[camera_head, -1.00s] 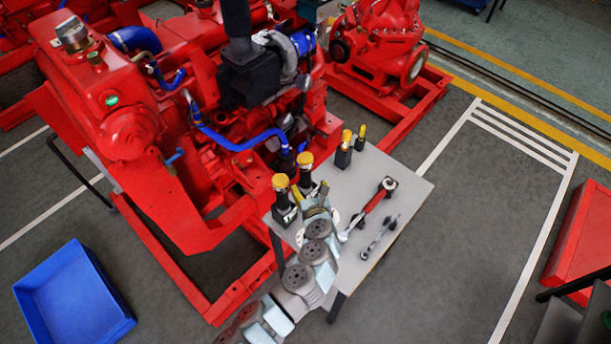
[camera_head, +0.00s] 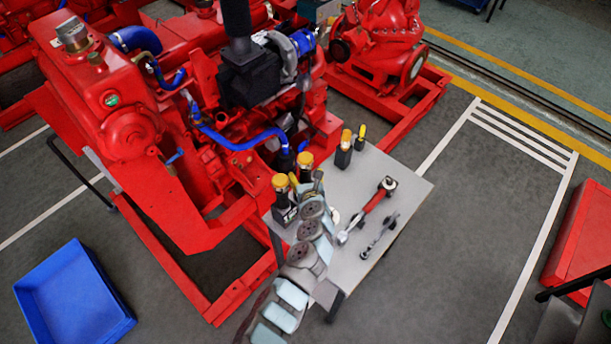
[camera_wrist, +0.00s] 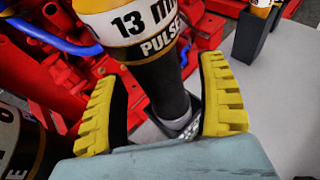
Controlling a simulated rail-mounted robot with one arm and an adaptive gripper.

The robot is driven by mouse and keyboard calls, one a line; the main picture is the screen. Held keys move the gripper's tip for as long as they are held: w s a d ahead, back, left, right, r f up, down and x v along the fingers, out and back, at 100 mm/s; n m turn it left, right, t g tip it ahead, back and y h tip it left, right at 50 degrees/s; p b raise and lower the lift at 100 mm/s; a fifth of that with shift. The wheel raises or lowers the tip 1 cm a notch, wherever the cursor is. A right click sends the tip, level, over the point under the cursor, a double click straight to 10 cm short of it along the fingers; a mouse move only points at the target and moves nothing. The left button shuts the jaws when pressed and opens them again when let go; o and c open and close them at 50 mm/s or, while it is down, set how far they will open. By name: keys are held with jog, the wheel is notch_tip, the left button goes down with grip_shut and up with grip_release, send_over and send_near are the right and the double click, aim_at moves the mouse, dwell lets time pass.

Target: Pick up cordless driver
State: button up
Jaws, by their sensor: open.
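A cordless driver (camera_wrist: 165,75) with a white and yellow band marked "13" and "PULSE" and a dark grip stands between my gripper's fingers in the wrist view. In the head view this appears to be the rear yellow-topped driver (camera_head: 305,163) at the table's left edge. My gripper (camera_wrist: 165,105) is open, its yellow ribbed pads on either side of the dark grip. A gap shows at the left pad; contact at the right pad is unclear. A second yellow-topped driver (camera_head: 283,203) stands just left, partly visible in the wrist view (camera_wrist: 18,140).
The grey table (camera_head: 405,180) also holds a red-handled tool (camera_head: 370,208), a smaller grey tool (camera_head: 380,235) and two upright yellow-topped items (camera_head: 344,150) at the back. The red pumpset (camera_head: 190,130) stands close on the left. A blue bin (camera_head: 75,295) is on the floor.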

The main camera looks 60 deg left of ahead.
jog(key=shift+w+a+f, duration=0.15)
jog(key=shift+w+a, duration=0.05)
jog(key=shift+a, duration=0.2)
grip_shut()
notch_tip(320, 180, up, 18)
jog(key=shift+s+p, duration=0.1)
jog(key=shift+p, duration=0.85)
